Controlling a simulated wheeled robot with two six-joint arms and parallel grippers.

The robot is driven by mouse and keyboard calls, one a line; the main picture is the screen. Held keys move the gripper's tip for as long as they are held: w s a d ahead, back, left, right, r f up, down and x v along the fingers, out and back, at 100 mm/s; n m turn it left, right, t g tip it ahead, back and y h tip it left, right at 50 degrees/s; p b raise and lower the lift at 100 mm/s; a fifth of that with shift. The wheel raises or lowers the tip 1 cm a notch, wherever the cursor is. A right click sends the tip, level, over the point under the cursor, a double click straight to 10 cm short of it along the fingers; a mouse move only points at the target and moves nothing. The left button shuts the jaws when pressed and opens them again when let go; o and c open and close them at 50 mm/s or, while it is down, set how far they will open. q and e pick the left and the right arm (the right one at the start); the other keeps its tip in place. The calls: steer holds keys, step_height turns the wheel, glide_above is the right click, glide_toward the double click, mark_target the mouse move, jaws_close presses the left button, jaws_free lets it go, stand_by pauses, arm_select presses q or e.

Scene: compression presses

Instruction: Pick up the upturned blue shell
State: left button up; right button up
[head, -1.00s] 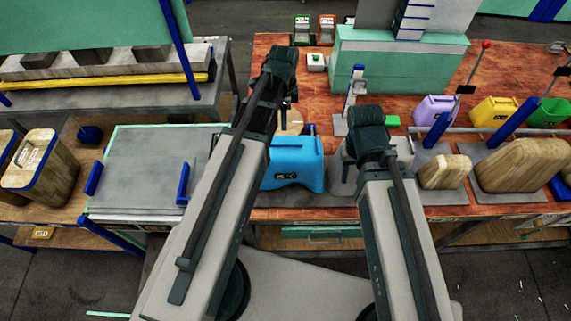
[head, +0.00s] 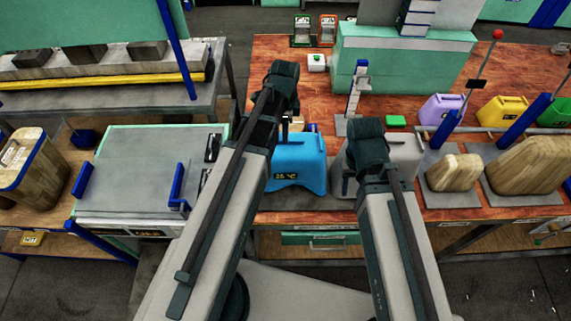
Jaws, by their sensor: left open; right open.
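A bright blue shell (head: 301,158) stands on a grey plate at the front of the red-brown bench, with a small dark display reading about 25 °C low on its front. My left arm covers its left side. My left gripper (head: 286,128) hangs at the shell's upper left edge, open and partly hidden behind my arm; I cannot tell whether it touches. My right gripper (head: 347,178) is open, just right of the blue shell and in front of a grey, similarly shaped block (head: 405,152); its fingers are mostly hidden by my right arm.
Purple (head: 441,109), yellow (head: 499,111) and green containers stand at the right, behind blue levers. Wooden blocks (head: 455,173) sit on grey plates at the front right. A post (head: 354,92) and a green press body (head: 400,65) rise behind. A grey-topped station (head: 140,170) is at the left.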

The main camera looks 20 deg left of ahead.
arm_select(q)
step_height(320, 180, down, 3)
steer(key=shift+d+b, duration=0.1)
steer(key=shift+b, duration=0.9)
steer(key=shift+r, duration=0.1)
arm_select(e)
step_height(320, 180, down, 3)
steer(key=shift+r, duration=0.1)
arm_select(q)
jaws_close()
